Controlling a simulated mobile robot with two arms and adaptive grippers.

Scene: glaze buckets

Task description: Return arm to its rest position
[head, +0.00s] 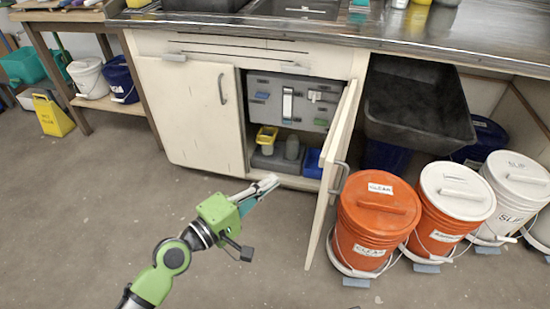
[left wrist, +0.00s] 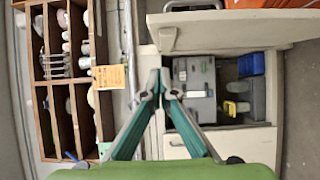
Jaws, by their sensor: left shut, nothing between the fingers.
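My left arm comes in from the bottom of the head view, reaching up and right over the floor. Its green-bodied gripper (head: 268,184) is shut and empty, with its fingers pointing toward the open cabinet. In the left wrist view the two fingers of the gripper (left wrist: 160,90) meet at their tips with nothing between them. Behind them is the open cabinet, with its grey panel (head: 290,100) and a yellow container (head: 266,138) inside. My right gripper is not in view.
The open cabinet door (head: 335,165) stands out to the right of my gripper. Orange lidded buckets (head: 376,220) and white buckets (head: 518,185) stand along the right. A yellow floor sign (head: 52,115) stands at the left. The floor (head: 90,220) at left is clear.

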